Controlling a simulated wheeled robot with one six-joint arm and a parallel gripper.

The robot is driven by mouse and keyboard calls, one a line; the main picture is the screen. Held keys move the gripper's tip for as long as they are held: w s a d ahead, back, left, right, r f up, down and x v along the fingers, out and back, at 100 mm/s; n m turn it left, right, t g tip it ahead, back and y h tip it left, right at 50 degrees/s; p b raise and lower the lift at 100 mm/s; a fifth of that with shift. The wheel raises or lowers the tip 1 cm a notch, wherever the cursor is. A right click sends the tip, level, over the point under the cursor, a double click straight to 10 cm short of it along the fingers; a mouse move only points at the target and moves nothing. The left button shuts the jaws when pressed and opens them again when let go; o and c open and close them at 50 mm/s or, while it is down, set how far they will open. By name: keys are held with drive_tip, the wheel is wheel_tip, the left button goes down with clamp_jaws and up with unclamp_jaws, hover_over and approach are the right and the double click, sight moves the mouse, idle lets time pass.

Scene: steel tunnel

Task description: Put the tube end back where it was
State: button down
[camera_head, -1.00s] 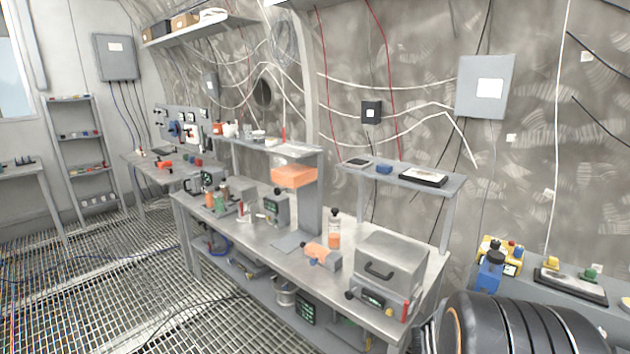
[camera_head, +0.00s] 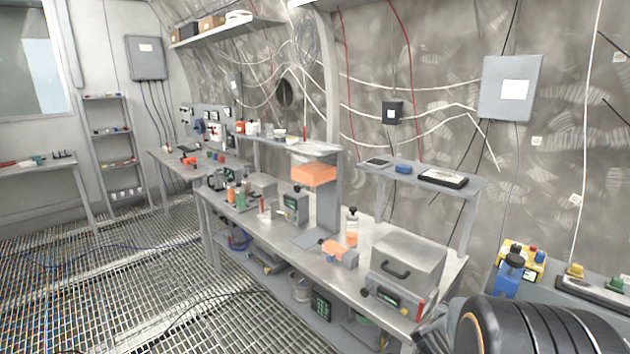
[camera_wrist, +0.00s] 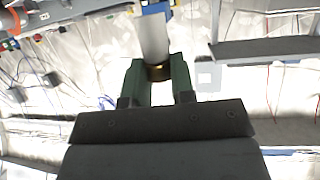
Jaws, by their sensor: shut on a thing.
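In the wrist view my gripper (camera_wrist: 159,75) has its two green fingers closed on the tube end (camera_wrist: 154,38), a pale grey cylinder with a dark, brassy band between the fingertips. The cylinder extends away from the fingers, with a blue part (camera_wrist: 157,8) at its far end near the top edge. My gripper and the tube end do not show in the head view, where only a dark part of my arm fills the lower right corner. I cannot tell which place the tube end came from.
A long steel workbench (camera_head: 275,227) holds a grey case (camera_head: 408,262), an orange-and-grey tool (camera_head: 340,252), a bottle (camera_head: 352,226) and a stand with an orange block (camera_head: 314,174). A side bench (camera_head: 590,290) stands at right. Grated floor (camera_head: 150,290) is open at left.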

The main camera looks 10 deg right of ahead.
drive_tip(key=w+a+f+n+t+y, duration=0.3)
drive_tip(key=w+a+f+n, duration=0.1)
drive_tip(key=a, duration=0.3)
drive_tip(key=w+a+f+n+t+y, duration=0.3)
drive_tip(key=w+a+f+y, duration=0.15)
drive_tip(key=a, duration=0.25)
drive_tip(key=a+f+n+t+y, duration=0.1)
drive_tip(key=a+f+n+y, duration=0.55)
drive_tip(key=a, duration=0.65)
drive_tip(key=s+f+m+h, duration=0.1)
drive_tip(key=s+f, duration=0.3)
drive_tip(key=f, duration=0.3)
drive_tip(key=shift+a+h, duration=0.15)
drive_tip(key=shift+h, duration=0.25)
drive_tip(key=shift+w, duration=0.1)
